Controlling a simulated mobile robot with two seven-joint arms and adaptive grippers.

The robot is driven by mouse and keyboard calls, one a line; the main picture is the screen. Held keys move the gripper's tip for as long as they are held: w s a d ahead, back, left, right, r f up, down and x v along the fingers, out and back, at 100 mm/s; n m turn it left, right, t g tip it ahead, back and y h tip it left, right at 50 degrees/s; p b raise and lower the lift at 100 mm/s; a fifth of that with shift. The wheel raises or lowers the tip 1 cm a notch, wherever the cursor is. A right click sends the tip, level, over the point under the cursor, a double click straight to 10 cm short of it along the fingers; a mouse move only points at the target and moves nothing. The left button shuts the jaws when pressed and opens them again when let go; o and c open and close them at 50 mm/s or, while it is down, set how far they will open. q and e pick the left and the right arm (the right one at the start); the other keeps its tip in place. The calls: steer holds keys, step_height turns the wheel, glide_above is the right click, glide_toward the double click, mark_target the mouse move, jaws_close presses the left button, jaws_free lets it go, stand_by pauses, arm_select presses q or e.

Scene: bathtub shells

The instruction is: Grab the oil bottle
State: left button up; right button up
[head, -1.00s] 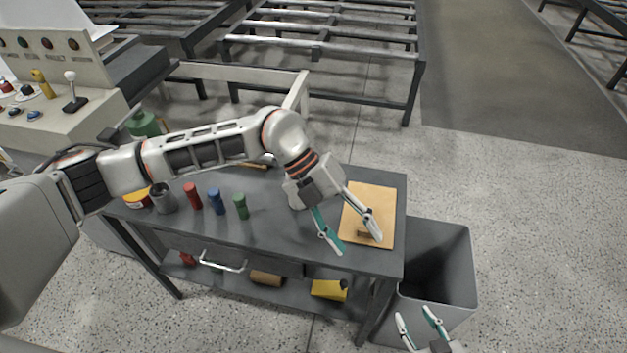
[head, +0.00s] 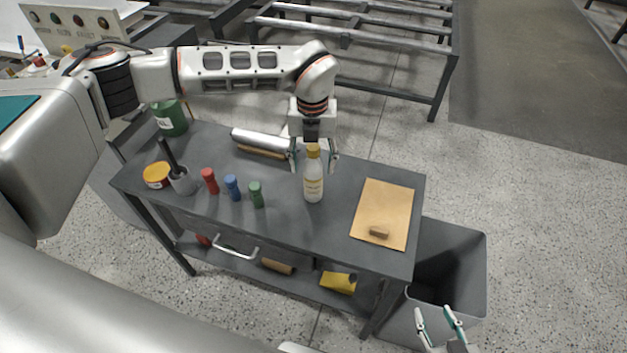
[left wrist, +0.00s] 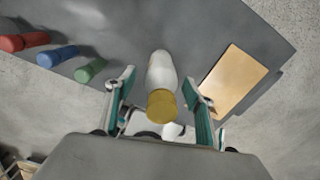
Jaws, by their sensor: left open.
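The oil bottle (head: 313,185) stands upright on the grey workbench, pale and clear with a yellow cap. My left gripper (head: 314,165) is open over it, with one finger on each side of the bottle's upper part. In the left wrist view the bottle (left wrist: 161,80) lies between the two spread fingers of my left gripper (left wrist: 160,92), cap toward the palm. Gaps show between the fingers and the bottle, so it is not gripped. My right gripper (head: 440,322) is at the bottom right, fingers spread apart and empty, beside the grey bin.
On the bench (head: 290,222) stand red (head: 209,181), blue (head: 232,188) and green (head: 256,195) cylinders left of the bottle. A tan board (head: 385,205) lies right of it. A roll (head: 262,140) lies behind. A grey bin (head: 465,260) stands at the bench's right end.

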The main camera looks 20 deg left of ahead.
arm_select(q)
steer(key=shift+f, duration=1.35)
steer(key=shift+d, duration=0.1)
steer(key=c, duration=1.3)
steer(key=shift+r, duration=0.1)
